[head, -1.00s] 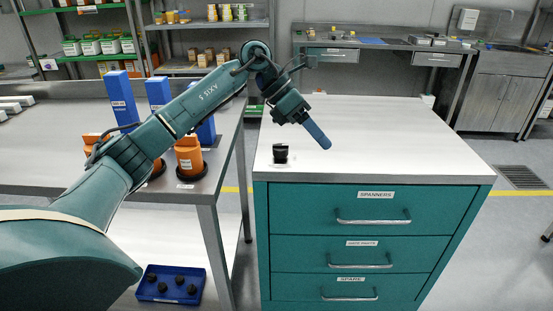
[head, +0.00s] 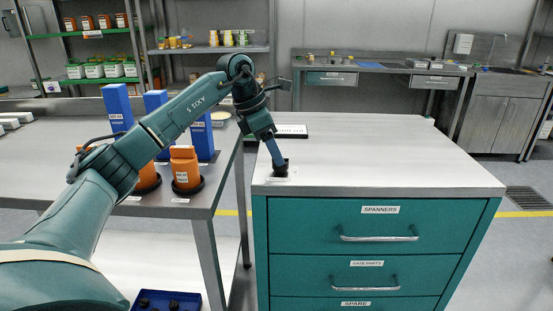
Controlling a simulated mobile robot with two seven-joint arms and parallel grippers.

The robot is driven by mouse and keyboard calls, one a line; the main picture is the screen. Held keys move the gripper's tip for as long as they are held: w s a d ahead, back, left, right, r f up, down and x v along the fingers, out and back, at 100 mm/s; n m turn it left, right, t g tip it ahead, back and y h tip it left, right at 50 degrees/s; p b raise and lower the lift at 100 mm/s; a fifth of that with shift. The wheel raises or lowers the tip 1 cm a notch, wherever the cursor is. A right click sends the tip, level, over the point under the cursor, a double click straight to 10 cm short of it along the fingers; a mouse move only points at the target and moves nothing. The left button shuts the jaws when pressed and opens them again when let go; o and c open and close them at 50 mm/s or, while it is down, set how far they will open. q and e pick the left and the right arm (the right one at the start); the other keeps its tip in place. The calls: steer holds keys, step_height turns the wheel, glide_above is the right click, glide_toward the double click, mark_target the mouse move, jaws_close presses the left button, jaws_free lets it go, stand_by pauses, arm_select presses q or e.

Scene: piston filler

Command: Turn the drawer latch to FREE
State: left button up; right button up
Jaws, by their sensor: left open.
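The drawer latch is a small black knob (head: 281,170) on a pale plate (head: 283,178), at the front left corner of the cabinet top. My left gripper (head: 279,164) points down at the knob, its fingertips at or just over it. The fingers are open, but the view is too small to show whether they touch the knob. The marks on the plate are too small to read. The teal cabinet's top drawer (head: 352,226), labelled SPANNERS, is closed. My right gripper is out of view.
The cabinet top (head: 390,150) is mostly clear, with a dark-edged white plate (head: 292,131) behind my gripper. The steel table (head: 60,140) on the left holds blue blocks and orange containers (head: 186,167). A blue tray (head: 165,301) sits low at the bottom.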

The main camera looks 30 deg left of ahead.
arm_select(q)
steer(key=shift+x, duration=1.25)
steer(key=shift+c, duration=0.5)
steer(key=c, duration=0.9)
